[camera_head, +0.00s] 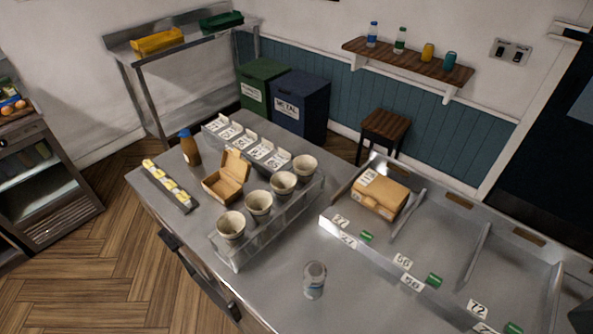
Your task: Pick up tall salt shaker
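A clear, cylindrical shaker (314,281) with a greyish-white lower part stands upright on the steel counter (275,285), near the bottom middle of the head view. It looks like the tall salt shaker, but its contents are too small to make out for certain. Nothing touches it and the counter around it is bare. Neither of my grippers shows in the head view.
A clear rack with several cups (258,203) stands left of the shaker. A divided steel tray (457,236) with a cardboard box (381,194) lies to the right. An open carton (227,178) and a brown bottle (190,148) stand farther back.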

